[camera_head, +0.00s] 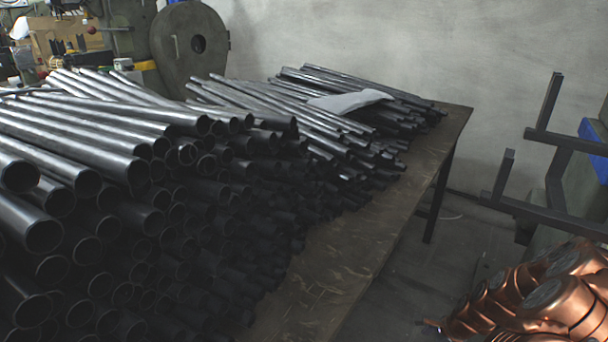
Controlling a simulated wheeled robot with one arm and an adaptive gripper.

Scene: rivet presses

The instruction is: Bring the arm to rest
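Copper-coloured rounded links with grey caps, which look like my own folded arm (545,300), fill the bottom right corner of the head view. The lower part of the arm is cut off by the frame's edge. No gripper fingers can be made out, so my gripper is not visible. The arm shows to the right of the table, apart from the pipes on it.
A large stack of dark metal pipes (120,200) covers most of a brown table (330,270). A pale sheet (348,101) lies on the farther pipes. A dark metal frame (560,150) stands at right. Bare floor (400,275) shows beside the table.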

